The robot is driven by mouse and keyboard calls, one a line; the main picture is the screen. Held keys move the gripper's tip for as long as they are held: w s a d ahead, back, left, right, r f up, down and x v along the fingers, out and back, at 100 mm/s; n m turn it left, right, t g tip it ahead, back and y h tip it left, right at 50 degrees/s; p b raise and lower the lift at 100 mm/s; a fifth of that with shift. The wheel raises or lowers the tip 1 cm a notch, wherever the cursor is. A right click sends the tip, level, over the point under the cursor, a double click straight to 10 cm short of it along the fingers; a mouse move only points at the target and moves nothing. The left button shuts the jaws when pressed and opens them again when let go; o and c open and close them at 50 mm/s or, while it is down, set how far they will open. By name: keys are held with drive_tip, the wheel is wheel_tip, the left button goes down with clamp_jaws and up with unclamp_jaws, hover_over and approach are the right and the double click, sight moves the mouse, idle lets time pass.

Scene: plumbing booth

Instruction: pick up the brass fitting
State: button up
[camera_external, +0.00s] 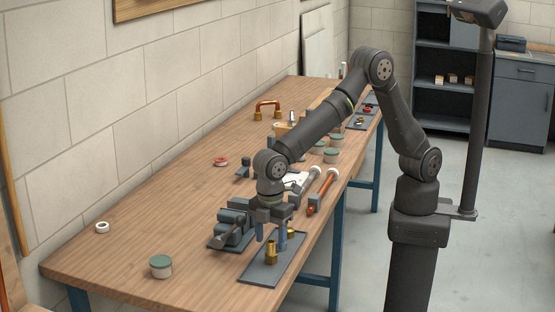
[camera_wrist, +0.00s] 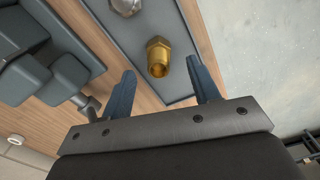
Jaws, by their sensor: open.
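The brass fitting (camera_external: 270,252) stands on a flat grey tray (camera_external: 258,274) near the front end of the bench. In the wrist view the brass fitting (camera_wrist: 158,57) has a hex collar and a round open mouth. My gripper (camera_external: 271,241) is just above the tray, with its fingers pointing down near the fitting. In the wrist view my gripper (camera_wrist: 161,70) is open, and the fitting appears between the two blue fingertips with gaps on both sides. Nothing is held.
A dark grey vise (camera_external: 233,228) stands close left of the tray. A green-lidded jar (camera_external: 160,266), a white ring (camera_external: 102,227) and a red ring (camera_external: 220,161) lie on the wooden bench (camera_external: 130,250). Copper pipe (camera_external: 322,191) lies farther back. The bench's left front is mostly clear.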

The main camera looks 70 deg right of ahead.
sight(271, 243)
wheel_tip(271, 243, down, 5)
drive_tip(key=shift+d+f, duration=0.15)
drive_tip(key=shift+c, duration=0.3)
drive_tip(key=c, duration=1.1)
